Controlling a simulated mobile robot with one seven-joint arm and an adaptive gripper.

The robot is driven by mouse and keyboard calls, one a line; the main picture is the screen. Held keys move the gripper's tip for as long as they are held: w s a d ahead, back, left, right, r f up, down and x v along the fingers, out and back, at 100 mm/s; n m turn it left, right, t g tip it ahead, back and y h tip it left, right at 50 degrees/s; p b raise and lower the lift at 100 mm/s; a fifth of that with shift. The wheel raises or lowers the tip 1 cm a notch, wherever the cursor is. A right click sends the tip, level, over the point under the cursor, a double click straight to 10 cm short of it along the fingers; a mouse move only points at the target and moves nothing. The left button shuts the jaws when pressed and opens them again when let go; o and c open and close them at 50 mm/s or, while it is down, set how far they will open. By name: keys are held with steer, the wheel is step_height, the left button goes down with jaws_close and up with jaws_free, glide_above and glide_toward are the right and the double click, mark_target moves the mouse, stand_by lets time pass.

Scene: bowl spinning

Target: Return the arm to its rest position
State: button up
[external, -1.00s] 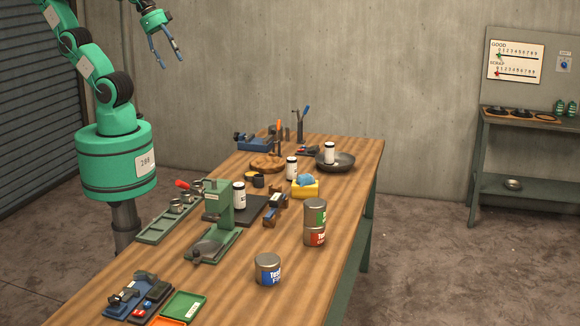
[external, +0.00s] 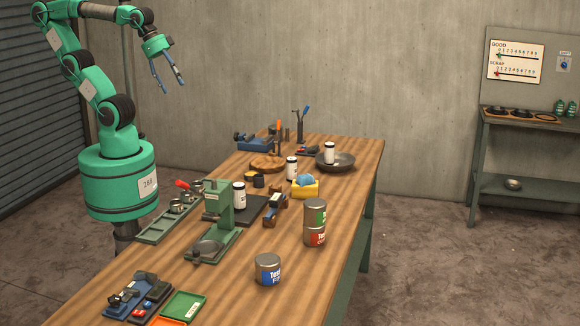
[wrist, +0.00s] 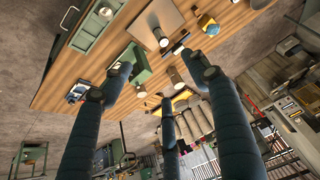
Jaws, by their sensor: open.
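My gripper (external: 170,84) is open and empty, held high in the air above and left of the table's far end in the external view. Its fingers point down and to the right. In the wrist view the dark fingers of my gripper (wrist: 165,95) spread apart with nothing between them. The wooden table (external: 310,250) lies below, and its top also shows in the wrist view (wrist: 115,38). My green arm rises from its round base beside the table's left edge.
A green press (external: 218,215), stacked cans (external: 315,222), a blue-labelled can (external: 268,269), a dark bowl (external: 345,164) and a yellow box (external: 305,188) stand on the table. A side bench (external: 530,125) stands at the right. The air around my gripper is clear.

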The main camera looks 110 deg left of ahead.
step_height(320, 180, down, 8)
steer(key=b, duration=0.7)
steer(key=shift+f, duration=0.2)
stand_by(0.7)
